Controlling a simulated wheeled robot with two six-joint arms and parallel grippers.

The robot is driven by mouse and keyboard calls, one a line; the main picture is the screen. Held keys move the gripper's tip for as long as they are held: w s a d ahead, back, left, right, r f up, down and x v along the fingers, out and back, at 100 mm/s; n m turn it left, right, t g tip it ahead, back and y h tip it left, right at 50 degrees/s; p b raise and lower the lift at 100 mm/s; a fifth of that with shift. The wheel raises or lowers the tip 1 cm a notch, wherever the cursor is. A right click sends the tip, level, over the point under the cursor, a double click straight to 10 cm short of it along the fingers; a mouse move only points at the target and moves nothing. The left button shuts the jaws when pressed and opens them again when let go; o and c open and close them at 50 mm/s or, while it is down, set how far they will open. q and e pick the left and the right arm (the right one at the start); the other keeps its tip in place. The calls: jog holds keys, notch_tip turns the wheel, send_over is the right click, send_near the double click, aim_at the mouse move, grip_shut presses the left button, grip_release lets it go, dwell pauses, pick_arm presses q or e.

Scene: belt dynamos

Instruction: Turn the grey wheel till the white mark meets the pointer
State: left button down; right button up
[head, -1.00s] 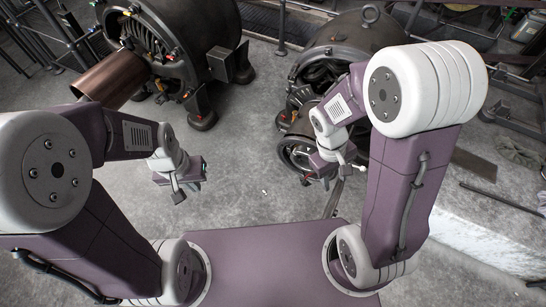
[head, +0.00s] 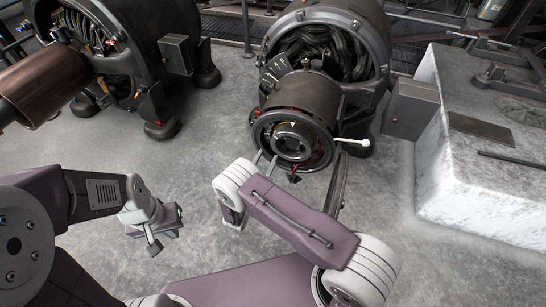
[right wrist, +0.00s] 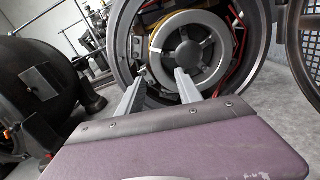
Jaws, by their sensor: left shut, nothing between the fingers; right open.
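The grey wheel (head: 291,143) sits in the open round end of the middle dynamo (head: 300,100). In the right wrist view the wheel (right wrist: 190,48) shows spokes and a dark hub. My right gripper (head: 264,160) is open in front of the wheel's lower left. Its two fingers point toward the wheel in the right wrist view (right wrist: 160,74), with nothing between them; I cannot tell whether they touch it. My left gripper (head: 163,230) is shut and empty, low on the left, away from the dynamo.
A white-knobbed lever (head: 352,142) sticks out right of the wheel. Another dynamo with a copper-coloured cylinder (head: 45,82) stands at left. A pale stone block (head: 470,190) and a grey box (head: 411,108) stand at right. The floor between the dynamos is clear.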

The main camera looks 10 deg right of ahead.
aim_at(273, 143)
jog(key=b+x, duration=0.2)
jog(key=x, duration=0.2)
jog(key=b+x, duration=0.2)
jog(key=x, duration=0.2)
jog(key=shift+w+a+f, duration=0.2)
jog(key=shift+w+f, duration=0.05)
jog(key=shift+w+d+r, duration=0.15)
jog(key=shift+w+d, duration=0.05)
jog(key=shift+w, duration=0.1)
grip_shut()
dwell(0.9)
